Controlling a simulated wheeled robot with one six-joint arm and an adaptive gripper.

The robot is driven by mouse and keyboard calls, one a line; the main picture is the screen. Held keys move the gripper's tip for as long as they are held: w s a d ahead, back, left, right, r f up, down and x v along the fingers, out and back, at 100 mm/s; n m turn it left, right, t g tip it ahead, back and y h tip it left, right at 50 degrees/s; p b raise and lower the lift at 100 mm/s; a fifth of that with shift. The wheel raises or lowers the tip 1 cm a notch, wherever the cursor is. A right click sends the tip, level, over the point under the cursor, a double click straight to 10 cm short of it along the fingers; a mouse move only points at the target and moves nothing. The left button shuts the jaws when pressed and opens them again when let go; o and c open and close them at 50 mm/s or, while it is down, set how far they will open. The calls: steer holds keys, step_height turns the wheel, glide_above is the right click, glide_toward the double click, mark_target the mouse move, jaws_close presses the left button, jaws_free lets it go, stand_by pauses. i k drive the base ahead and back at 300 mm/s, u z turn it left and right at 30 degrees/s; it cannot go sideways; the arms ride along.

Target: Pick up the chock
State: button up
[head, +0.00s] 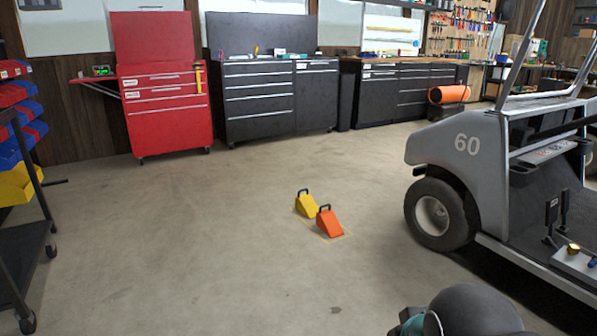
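Two wedge-shaped chocks with dark handles on top sit on the concrete floor, side by side. One is a yellow chock (305,205) and the other is an orange chock (329,224), nearer to me and to the right. A yellow outline is marked on the floor around the orange one. Both are left of the cart's front wheel (437,214) and apart from it. A rounded dark part of my own arm shows at the bottom right edge. My gripper's fingers are not visible.
A grey golf cart (470,157) marked 60 stands on the right. A red tool cabinet (168,117) and black cabinets (258,100) line the back wall. A rack with coloured bins (18,185) stands at the left. The floor between is clear.

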mark_target(326, 220)
steer(key=z, duration=0.05)
steer(key=i, duration=2.15)
steer(key=z, duration=0.45)
steer(key=i, duration=1.75)
steer(key=z, duration=0.25)
